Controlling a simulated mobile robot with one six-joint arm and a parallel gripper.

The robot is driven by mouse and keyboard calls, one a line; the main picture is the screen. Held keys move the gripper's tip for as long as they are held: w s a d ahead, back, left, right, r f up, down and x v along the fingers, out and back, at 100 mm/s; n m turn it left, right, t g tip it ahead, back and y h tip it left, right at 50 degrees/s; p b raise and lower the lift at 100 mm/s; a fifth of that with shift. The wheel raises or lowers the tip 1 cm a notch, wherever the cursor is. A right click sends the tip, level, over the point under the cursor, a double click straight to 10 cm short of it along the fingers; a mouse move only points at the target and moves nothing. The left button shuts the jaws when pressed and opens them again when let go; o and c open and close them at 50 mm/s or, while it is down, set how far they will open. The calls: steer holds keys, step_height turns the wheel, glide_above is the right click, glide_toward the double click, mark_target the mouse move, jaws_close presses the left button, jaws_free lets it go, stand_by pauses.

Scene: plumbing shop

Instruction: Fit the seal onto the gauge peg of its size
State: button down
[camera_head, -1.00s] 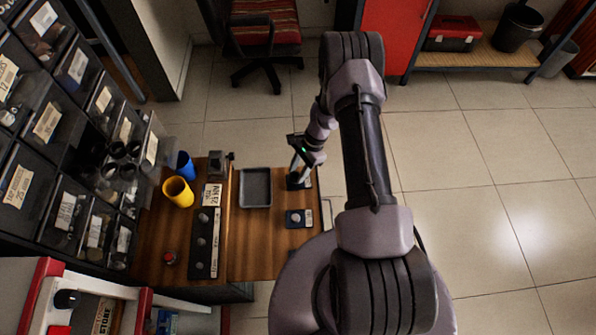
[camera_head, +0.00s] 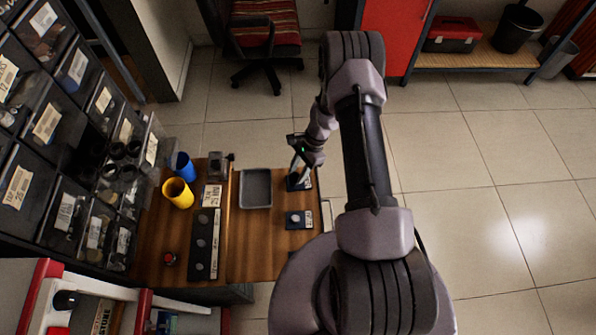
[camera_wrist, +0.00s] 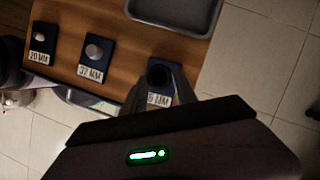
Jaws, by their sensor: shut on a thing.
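My gripper (camera_wrist: 160,88) is shut on a small black seal (camera_wrist: 159,74), seen dark and round between the fingertips in the wrist view. Gripper and seal are over a dark gauge plate (camera_wrist: 177,66) whose label is partly covered and reads "5 MM" at its end. That plate's peg is hidden, so I cannot tell whether the seal is around it or above it. Beside it are the 32 MM plate (camera_wrist: 92,38) with a pale round peg (camera_wrist: 94,51) and the 20 MM plate (camera_wrist: 46,30) with its peg (camera_wrist: 39,38). In the head view my gripper (camera_head: 295,172) is at the bench's right edge.
A grey tray (camera_head: 256,202) lies left of the gauge plates. Further left are a long dark strip (camera_head: 205,262) with several round pieces, a yellow cup (camera_head: 178,193) and a blue cup (camera_head: 186,167). Black bins line the left side. Bare bench lies below the tray.

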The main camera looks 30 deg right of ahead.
steer(key=shift+r+p, duration=0.45)
steer(key=shift+r, duration=0.35)
stand_by(0.4)
stand_by(0.4)
steer(key=c, duration=1.3)
jaws_free()
steer(key=shift+o, duration=0.2)
steer(key=p+v, duration=0.5)
steer(key=v, duration=0.6)
